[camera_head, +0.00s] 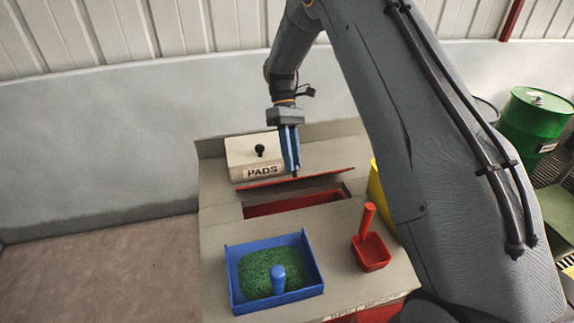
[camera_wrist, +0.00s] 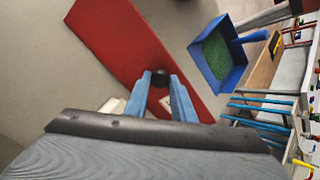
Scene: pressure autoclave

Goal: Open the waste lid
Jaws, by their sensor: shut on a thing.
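The waste lid is a flat red panel (camera_head: 270,184) on the beige bench, tilted up at an angle. A red-lined opening (camera_head: 290,204) shows below its near edge. In the wrist view the lid (camera_wrist: 120,60) runs diagonally across the picture, with a round black knob (camera_wrist: 160,76) on it. My gripper (camera_head: 294,172) points down at the lid from above. Its blue fingers (camera_wrist: 160,90) are shut on the black knob, one on each side. In the head view the fingers mostly hide the knob.
A beige PADS box (camera_head: 240,152) with a black knob stands close behind the lid. In front are a blue tray (camera_head: 232,270) of green granules and a red scoop (camera_head: 371,253). A yellow container (camera_head: 377,188) and green drum (camera_head: 535,118) are on the right.

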